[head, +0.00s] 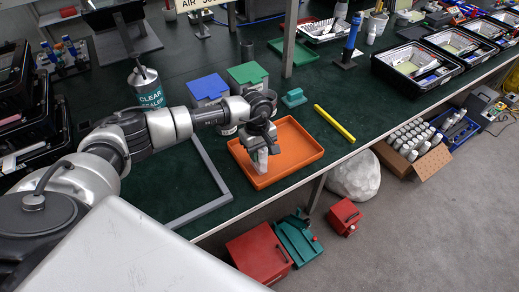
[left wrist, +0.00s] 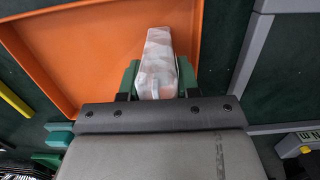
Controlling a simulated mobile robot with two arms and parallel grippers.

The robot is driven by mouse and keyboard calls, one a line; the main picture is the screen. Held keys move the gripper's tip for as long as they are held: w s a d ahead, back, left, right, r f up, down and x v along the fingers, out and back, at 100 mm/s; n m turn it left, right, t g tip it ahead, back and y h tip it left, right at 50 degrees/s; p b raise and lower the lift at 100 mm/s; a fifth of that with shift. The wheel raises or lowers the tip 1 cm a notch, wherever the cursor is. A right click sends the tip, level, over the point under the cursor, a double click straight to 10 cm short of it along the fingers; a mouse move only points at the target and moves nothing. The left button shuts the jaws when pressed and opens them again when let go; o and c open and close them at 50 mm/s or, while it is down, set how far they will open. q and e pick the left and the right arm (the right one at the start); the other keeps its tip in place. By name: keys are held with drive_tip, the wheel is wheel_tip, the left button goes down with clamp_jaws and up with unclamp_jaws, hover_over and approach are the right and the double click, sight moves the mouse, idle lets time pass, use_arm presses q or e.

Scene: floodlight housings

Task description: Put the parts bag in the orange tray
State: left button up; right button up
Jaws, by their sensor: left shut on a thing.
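The orange tray (head: 298,150) lies on the dark green bench top near its front edge. My left gripper (head: 262,156) is over the left part of the tray, shut on the parts bag (head: 262,160), a small whitish pouch. In the left wrist view the bag (left wrist: 158,62) stands out between the green fingertips (left wrist: 158,80), with the orange tray (left wrist: 80,50) behind it. I cannot tell whether the bag touches the tray floor. My right gripper is not in view.
A yellow bar (head: 334,123) and a small teal block (head: 293,97) lie near the tray. A grey frame (head: 212,168) lies to its left. Blue (head: 208,88) and green (head: 247,74) lidded bins and a sealer can (head: 148,90) stand behind.

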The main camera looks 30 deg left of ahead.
use_arm(q)
drive_tip(key=shift+f+b, duration=0.2)
drive_tip(key=shift+b, duration=0.1)
drive_tip(key=o, duration=1)
drive_tip(key=shift+r, duration=0.1)
drive_tip(key=shift+c, duration=0.2)
drive_tip(key=shift+r, duration=0.15)
drive_tip(key=r, duration=0.4)
drive_tip(key=r+b, duration=0.1)
drive_tip(key=r, duration=0.3)
drive_tip(key=a+r+b, duration=0.1)
drive_tip(key=r, duration=0.3)
drive_tip(key=shift+w+a, duration=0.1)
drive_tip(key=shift+w, duration=0.25)
